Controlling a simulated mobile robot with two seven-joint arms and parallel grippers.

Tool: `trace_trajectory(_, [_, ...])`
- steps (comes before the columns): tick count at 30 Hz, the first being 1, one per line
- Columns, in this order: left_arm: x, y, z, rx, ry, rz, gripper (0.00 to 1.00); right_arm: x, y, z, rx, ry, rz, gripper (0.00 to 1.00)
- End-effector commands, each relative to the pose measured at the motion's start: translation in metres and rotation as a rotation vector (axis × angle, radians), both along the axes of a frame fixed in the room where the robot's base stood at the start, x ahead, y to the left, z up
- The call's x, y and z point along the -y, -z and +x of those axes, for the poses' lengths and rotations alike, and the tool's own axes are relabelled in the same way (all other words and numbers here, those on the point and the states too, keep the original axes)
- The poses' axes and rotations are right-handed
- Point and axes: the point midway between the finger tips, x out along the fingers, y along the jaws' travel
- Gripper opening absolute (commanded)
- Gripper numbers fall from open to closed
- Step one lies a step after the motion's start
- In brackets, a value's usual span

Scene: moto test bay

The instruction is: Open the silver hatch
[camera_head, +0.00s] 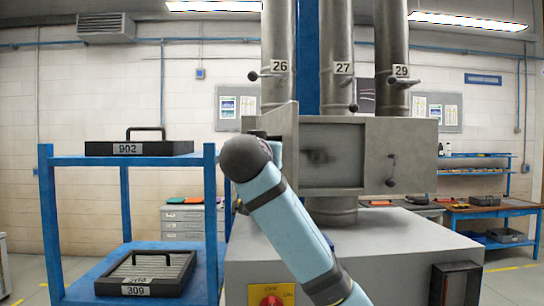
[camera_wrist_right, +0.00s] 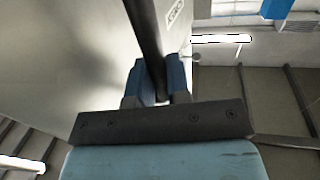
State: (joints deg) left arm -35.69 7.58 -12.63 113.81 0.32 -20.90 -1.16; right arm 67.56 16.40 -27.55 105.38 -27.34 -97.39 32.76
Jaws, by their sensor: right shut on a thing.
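The silver hatch (camera_head: 284,125) is on the left of a grey metal box at the foot of the pipes in the head view. Its door panel stands swung out at an angle, and the box's dark recess (camera_head: 333,155) shows beside it. In the right wrist view the hatch panel (camera_wrist_right: 60,60) fills the upper left, with a dark bar handle (camera_wrist_right: 148,35) in front of it. My right gripper (camera_wrist_right: 158,82) is shut on this handle, one blue finger on each side. In the head view my own wrist hides the grip. My left gripper is not in view.
A blue shelf (camera_head: 75,160) with black-handled trays stands close on the left. A grey cabinet (camera_head: 400,245) with a red knob (camera_head: 271,300) is below the box. Pipes marked 26, 27 and 29 rise above. A small lever (camera_head: 391,170) is on the box's right part.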

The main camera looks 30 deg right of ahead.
Motion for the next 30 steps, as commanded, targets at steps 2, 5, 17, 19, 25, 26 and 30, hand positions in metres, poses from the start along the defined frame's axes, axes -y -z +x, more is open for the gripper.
trace_trajectory(2, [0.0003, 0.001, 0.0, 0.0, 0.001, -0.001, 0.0, -0.0037, 0.0006, 0.0028, -0.002, -0.003, 0.0, 0.0])
trace_trajectory(5, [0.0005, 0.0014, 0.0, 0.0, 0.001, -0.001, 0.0, -0.007, 0.0003, 0.0052, -0.001, -0.005, 0.0, 0.0])
trace_trajectory(17, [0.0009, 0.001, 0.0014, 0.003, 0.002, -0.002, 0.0, -0.0106, -0.0002, 0.008, -0.001, -0.005, -0.002, 0.0])
trace_trajectory(19, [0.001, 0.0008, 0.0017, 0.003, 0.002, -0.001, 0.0, -0.0106, -0.0002, 0.0079, -0.001, -0.005, -0.002, 0.0])
trace_trajectory(25, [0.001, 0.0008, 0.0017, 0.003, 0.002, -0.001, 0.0, -0.0103, -0.0002, 0.0079, -0.001, -0.004, -0.001, 0.28])
trace_trajectory(26, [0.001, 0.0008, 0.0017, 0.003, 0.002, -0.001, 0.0, -0.0103, -0.0003, 0.0079, -0.001, -0.004, -0.001, 0.35])
trace_trajectory(30, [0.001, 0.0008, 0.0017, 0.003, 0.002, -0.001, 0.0, -0.0103, -0.0003, 0.0078, -0.001, -0.004, -0.001, 0.41])
